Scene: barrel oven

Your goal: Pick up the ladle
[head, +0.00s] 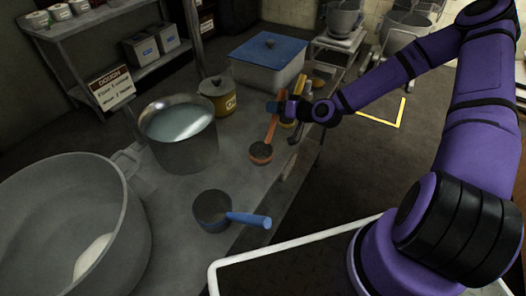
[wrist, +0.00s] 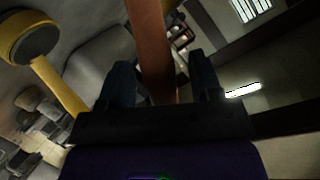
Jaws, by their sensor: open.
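A blue-handled dark cup (head: 212,208), shaped like a ladle or dipper, lies on the grey counter near its front, its handle pointing right. A second tool with an orange handle (head: 271,131) and a dark round head (head: 261,153) stands or leans farther back; I cannot tell which one is the ladle. My gripper (head: 281,107) is at the upper part of the orange handle. In the wrist view my gripper (wrist: 160,78) is open, with the orange handle (wrist: 150,40) between its two fingers. Contact cannot be made out.
A yellow-handled round tool (wrist: 55,80) is close beside my gripper. A water-filled pot (head: 185,148), a yellow canister (head: 216,98) and a blue-lidded box (head: 268,80) stand behind. A large basin (head: 135,225) is at left. The counter around the blue-handled cup is clear.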

